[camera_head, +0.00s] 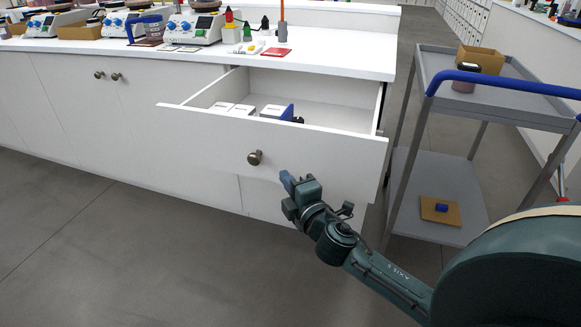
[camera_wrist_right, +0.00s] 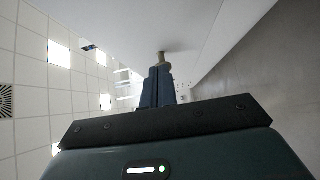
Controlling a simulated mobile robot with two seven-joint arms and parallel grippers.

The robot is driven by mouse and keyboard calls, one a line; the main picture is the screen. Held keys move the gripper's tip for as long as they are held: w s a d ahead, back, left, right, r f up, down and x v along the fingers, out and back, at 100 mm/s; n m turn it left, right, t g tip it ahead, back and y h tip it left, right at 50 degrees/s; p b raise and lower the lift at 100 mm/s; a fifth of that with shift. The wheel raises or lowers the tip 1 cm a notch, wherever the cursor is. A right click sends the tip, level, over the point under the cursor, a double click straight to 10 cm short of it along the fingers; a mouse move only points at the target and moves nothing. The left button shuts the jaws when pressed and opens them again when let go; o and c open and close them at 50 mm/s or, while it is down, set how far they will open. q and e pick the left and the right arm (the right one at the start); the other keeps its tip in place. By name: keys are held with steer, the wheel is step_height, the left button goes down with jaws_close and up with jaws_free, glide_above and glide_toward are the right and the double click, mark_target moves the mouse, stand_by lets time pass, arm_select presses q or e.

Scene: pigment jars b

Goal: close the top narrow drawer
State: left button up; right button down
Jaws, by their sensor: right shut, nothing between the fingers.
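The top narrow drawer (camera_head: 330,146) is pulled out from the white cabinet under the bench, in the head view. Its front carries a round bronze knob (camera_head: 255,158). Several white boxes (camera_head: 240,109) and a blue item (camera_head: 288,112) lie inside. My right gripper (camera_head: 287,180) is shut and empty, in front of the drawer front, below and to the right of the knob. In the right wrist view the shut fingers (camera_wrist_right: 158,88) point towards the knob (camera_wrist_right: 161,58); I cannot tell whether they touch the front. My left gripper is not in view.
A grey trolley (camera_head: 480,90) with a blue handle (camera_head: 500,82) stands right of the drawer, close to my right arm. The benchtop (camera_head: 340,55) holds instruments and small bottles. The floor (camera_head: 120,250) in front of the cabinet is clear.

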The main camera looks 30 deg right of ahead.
mark_target(283, 158)
steer(key=w+d, duration=0.2)
steer(key=w, duration=0.1)
steer(key=shift+w+d, duration=0.15)
steer(key=shift+w, duration=0.05)
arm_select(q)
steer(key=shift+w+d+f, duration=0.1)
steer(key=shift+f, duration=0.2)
arm_select(e)
steer(key=shift+w+d, duration=0.4)
